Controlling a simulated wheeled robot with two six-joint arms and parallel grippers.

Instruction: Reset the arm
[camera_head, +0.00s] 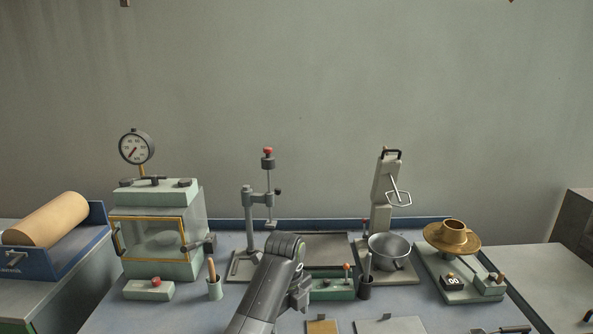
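One of my arms (266,292) rises from the bottom edge left of centre, over the front of the bench. Its rounded grey end stands in front of a grey stand (249,215) with a red-topped plunger. A darker joint (299,291) sticks out on its right side. I cannot tell which arm this is. No gripper fingers can be made out, and my other arm is not clearly visible. The task names no other object.
The blue-edged bench (233,224) holds a glass-fronted chamber (158,235) with a gauge at left. A lever press (386,190) and metal bowl (389,251) stand right of centre. A tan roll (46,219) lies far left.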

